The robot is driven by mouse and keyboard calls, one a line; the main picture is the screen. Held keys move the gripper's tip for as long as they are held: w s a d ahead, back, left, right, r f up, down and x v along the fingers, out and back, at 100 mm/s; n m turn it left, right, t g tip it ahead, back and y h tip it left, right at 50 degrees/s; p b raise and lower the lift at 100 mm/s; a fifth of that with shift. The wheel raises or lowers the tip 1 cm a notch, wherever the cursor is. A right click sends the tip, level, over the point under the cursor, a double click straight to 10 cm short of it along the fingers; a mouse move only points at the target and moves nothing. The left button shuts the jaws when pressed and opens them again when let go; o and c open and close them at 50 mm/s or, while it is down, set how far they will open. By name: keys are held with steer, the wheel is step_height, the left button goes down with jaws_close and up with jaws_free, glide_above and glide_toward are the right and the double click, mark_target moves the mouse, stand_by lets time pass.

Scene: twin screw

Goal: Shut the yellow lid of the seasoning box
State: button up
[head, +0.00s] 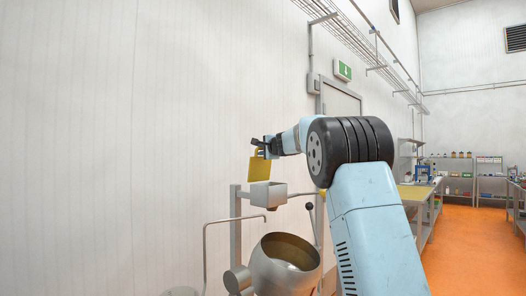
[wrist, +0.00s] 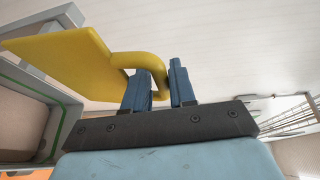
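The yellow lid (head: 259,169) stands roughly upright, raised above the grey seasoning box (head: 264,194) in the head view. In the wrist view the yellow lid (wrist: 68,62) fills the upper left, and its looped handle (wrist: 152,62) reaches to my gripper. My gripper (wrist: 160,88) has its two blue fingers on either side of the handle, with almost no gap, so it looks shut on it. In the head view my gripper (head: 266,147) is at the lid's upper edge. Part of the handle is hidden by the fingers.
A round metal bowl (head: 285,264) and a bent pipe (head: 206,250) stand below the box. A black-knobbed lever (head: 309,208) is to its right. The white wall is close behind. Workbenches (head: 420,196) and orange floor (head: 465,240) lie at the right.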

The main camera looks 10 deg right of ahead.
steer(key=shift+w, duration=0.2)
steer(key=shift+c, duration=0.5)
steer(key=shift+a, duration=0.1)
jaws_close()
